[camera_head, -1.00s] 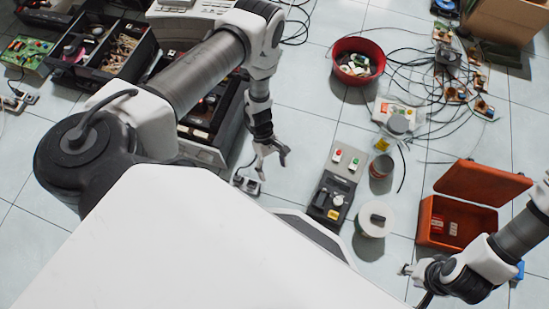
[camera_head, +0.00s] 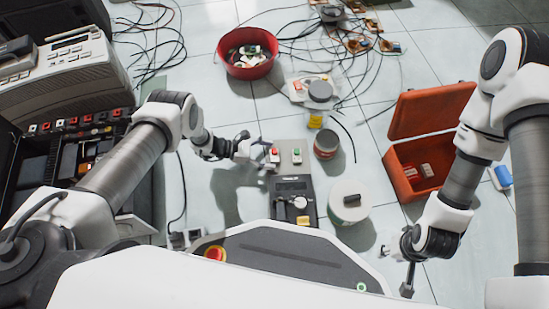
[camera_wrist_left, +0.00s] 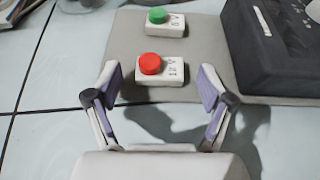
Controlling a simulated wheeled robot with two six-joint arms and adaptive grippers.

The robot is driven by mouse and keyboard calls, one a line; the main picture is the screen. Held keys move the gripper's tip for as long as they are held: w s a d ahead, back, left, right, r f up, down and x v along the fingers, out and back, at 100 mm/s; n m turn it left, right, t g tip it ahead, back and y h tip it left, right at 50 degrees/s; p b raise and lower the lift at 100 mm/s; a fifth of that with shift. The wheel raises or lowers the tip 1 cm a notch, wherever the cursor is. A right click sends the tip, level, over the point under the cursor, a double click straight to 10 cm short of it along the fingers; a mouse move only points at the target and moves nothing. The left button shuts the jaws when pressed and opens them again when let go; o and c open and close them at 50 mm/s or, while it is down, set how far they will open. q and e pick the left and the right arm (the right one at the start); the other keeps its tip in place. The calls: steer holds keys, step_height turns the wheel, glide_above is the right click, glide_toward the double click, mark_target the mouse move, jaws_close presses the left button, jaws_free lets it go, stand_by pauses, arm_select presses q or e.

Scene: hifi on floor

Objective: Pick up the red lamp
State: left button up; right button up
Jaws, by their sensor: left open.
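The red lamp (camera_head: 274,155) is a red round cap on a small white block. It sits on a grey mat (camera_head: 291,148) beside a similar green lamp (camera_head: 296,155). In the left wrist view the red lamp (camera_wrist_left: 151,65) lies between and just ahead of the tips of my left gripper (camera_wrist_left: 158,82). That gripper is open and empty, with one finger to each side. In the head view my left gripper (camera_head: 263,154) reaches the lamp from the left. My right gripper (camera_head: 398,272) is far to the lower right, and its fingers are too unclear to read.
A black device (camera_head: 293,190) stands just in front of the lamps. A tin (camera_head: 326,144), a white spool (camera_head: 348,197) and an open orange case (camera_head: 408,180) stand to the right. A red bowl (camera_head: 248,67) and loose cables lie behind. Some floor left of the mat is clear.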

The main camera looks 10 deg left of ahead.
arm_select(q)
steer(key=shift+d, duration=0.15)
steer(key=c, duration=1)
steer(key=shift+c, duration=0.2)
